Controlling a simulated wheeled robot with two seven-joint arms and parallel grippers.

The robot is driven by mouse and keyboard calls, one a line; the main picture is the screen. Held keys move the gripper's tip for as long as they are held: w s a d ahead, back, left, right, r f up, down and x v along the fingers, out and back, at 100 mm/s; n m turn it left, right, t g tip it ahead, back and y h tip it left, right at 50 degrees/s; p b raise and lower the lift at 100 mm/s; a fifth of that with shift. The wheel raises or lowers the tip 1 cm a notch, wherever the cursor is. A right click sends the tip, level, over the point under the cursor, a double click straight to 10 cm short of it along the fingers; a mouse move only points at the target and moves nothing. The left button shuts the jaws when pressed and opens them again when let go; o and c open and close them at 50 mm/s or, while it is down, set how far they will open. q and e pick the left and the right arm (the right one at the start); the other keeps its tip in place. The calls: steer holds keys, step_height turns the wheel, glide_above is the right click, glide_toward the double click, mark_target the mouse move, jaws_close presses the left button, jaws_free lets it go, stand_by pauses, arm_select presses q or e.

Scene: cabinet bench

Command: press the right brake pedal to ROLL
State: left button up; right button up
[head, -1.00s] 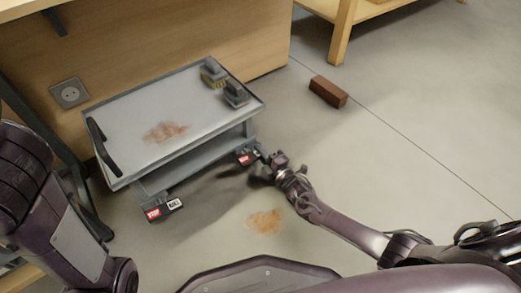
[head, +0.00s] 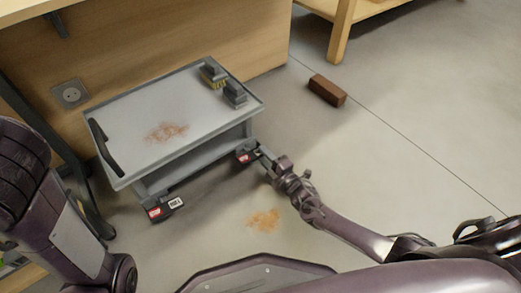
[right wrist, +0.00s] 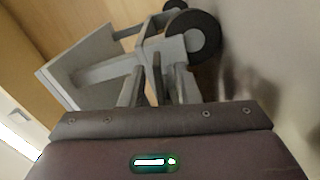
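A grey cart (head: 130,172) stands against the wooden panel. Its left brake pedal (head: 165,209) sticks out low at the front with red and white labels. The right brake pedal (head: 245,157) is at the near right corner; its red label shows, and its other end is partly covered by my right gripper (head: 266,155). The gripper's fingertips are at or just beside that pedal; I cannot tell if they touch. In the right wrist view, the gripper's grey fingers (right wrist: 157,88) stand close together before the cart's underside and a dark wheel (right wrist: 201,38). My left arm shows, but its gripper does not.
A brown brick (head: 327,91) lies on the floor to the right. An orange-brown patch (head: 264,221) marks the floor in front. The floor around the right arm is otherwise clear.

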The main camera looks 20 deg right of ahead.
steer(key=p+v, duration=0.2)
steer(key=v, duration=0.2)
steer(key=shift+s+d+r, duration=0.1)
steer(key=shift+s+r, duration=0.05)
steer(key=shift+s+d, duration=0.15)
steer(key=shift+s, duration=0.35)
